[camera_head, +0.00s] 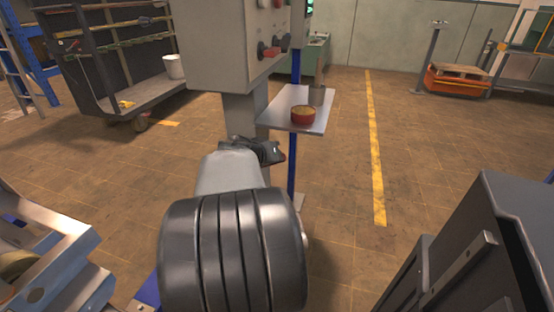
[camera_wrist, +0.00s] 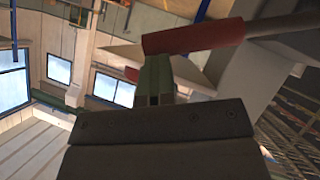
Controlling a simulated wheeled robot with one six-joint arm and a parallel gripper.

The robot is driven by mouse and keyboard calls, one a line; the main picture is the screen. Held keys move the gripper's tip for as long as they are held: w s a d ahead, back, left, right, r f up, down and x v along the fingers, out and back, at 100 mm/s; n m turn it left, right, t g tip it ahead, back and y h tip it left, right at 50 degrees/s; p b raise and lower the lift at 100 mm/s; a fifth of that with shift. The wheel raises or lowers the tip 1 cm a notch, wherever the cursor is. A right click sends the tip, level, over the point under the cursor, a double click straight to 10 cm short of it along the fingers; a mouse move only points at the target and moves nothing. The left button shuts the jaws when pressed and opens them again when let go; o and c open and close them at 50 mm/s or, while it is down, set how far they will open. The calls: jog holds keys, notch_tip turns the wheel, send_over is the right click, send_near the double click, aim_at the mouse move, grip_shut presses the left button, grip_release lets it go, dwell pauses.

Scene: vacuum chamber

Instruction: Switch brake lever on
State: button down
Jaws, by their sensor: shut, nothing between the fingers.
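A lever with a red grip (camera_wrist: 195,38) and a grey shaft (camera_wrist: 290,24) crosses the upper part of the wrist view. I take it for the brake lever; I cannot make it out clearly in the head view. My gripper (camera_wrist: 155,76) is shut and empty, with its fingertips just below the red grip in the wrist picture. I cannot tell whether they touch it. In the head view my gripper (camera_head: 268,152) is dark, below the grey control cabinet (camera_head: 215,50), and partly hidden by my arm.
The cabinet carries red and black knobs (camera_head: 271,50). A dark cart (camera_head: 150,95) stands at left. Floor is clear around the yellow line (camera_head: 374,150).

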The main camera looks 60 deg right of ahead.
jog(key=shift+s+f, duration=0.15)
jog(key=shift+f, duration=0.2)
jog(key=w+a+r+p, duration=0.2)
jog(key=w+a+r, duration=0.1)
jog(key=a+r, duration=0.6)
jog(key=shift+w+a+p, duration=0.25)
jog(key=shift+a+p, duration=0.05)
jog(key=shift+a, duration=0.1)
dwell(0.7)
